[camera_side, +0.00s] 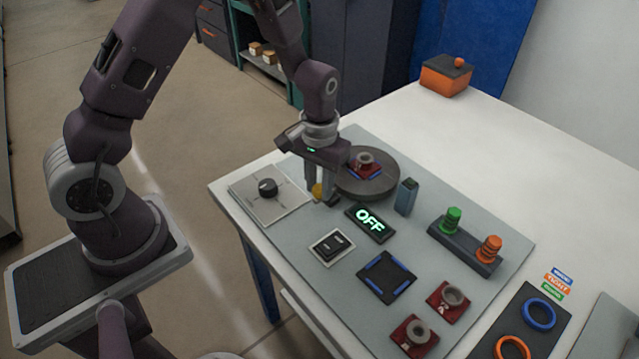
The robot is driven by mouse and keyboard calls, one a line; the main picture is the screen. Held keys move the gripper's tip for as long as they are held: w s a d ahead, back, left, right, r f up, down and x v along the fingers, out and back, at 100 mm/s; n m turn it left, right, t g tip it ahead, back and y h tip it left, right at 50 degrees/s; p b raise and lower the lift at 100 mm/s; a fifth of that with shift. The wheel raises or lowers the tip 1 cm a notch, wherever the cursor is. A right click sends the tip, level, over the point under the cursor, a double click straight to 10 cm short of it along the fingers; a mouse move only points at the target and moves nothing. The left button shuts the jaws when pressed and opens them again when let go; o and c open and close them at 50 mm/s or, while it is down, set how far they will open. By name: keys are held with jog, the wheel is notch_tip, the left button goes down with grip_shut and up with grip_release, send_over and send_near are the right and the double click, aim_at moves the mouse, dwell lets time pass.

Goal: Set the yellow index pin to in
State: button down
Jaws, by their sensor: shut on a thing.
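The yellow index pin (317,190) shows as a small yellow knob beside the round dark turntable (381,187), at its near left edge. My gripper (322,198) points down over it, and its fingers are shut on the pin. The fingers partly hide the pin, so I cannot tell how far in or out it sits. A red part with a grey ring (364,162) sits on the turntable.
Left is a black knob (268,187) on a white plate. Nearby are the OFF display (370,222), a rocker switch (330,247), a blue-grey post (406,197) and a dark square fixture (386,277). Green (452,219) and orange (489,248) knobs stand right. Red parts (449,301) lie in front.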

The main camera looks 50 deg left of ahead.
jog(key=shift+w, duration=0.1)
jog(key=shift+w+r, duration=0.1)
jog(key=shift+w, duration=0.9)
jog(key=c, duration=1.1)
grip_release()
jog(key=shift+c, duration=0.2)
notch_tip(320, 180, up, 7)
